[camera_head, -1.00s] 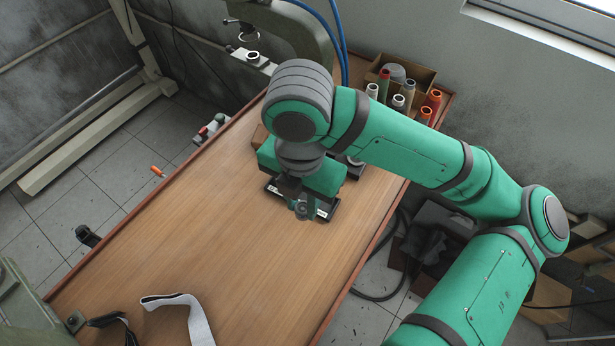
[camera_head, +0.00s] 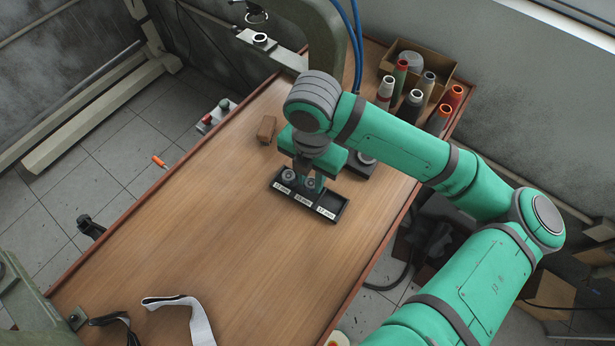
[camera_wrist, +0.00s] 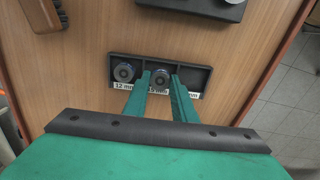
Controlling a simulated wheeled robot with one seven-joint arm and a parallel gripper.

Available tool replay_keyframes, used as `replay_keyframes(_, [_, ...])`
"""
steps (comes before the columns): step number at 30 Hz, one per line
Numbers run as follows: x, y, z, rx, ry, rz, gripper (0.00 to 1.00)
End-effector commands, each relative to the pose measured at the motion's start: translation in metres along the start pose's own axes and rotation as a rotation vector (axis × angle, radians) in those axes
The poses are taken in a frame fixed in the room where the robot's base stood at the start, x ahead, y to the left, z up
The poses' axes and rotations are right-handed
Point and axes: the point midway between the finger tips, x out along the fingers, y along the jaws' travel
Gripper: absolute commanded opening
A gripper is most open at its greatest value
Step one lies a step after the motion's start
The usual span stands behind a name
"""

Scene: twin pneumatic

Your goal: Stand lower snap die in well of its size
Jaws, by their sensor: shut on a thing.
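A black three-well tray (camera_head: 337,212) with white size labels stands on the wooden table; its left label reads 12 mm in the wrist view (camera_wrist: 201,84). One round grey metal die (camera_head: 288,177) stands in the left well and shows in the wrist view (camera_wrist: 124,72). My gripper (camera_head: 309,181) points down at the middle well. Its green fingers (camera_wrist: 160,79) are shut on a second round metal die (camera_wrist: 160,76), the snap die, at the middle well. I cannot tell whether this die touches the well floor. The right well is empty, partly hidden by a finger.
A dark press base (camera_head: 358,172) stands just behind the tray. A brown block (camera_head: 266,129) lies at the table's left edge. Thread cones (camera_head: 411,105) and a cardboard box (camera_head: 437,68) stand at the back right. A white strap (camera_head: 190,312) lies in front. The table's middle is clear.

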Motion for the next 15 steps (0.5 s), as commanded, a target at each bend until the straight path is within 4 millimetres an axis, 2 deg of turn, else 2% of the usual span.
replay_keyframes(4, [0.015,-0.002,0.0,0.004,0.0,0.001,0.0])
replay_keyframes(14, [0.018,-0.003,0.002,0.009,0.0,0.001,0.0])
replay_keyframes(15, [0.019,-0.003,0.002,0.008,0.0,0.001,0.27])
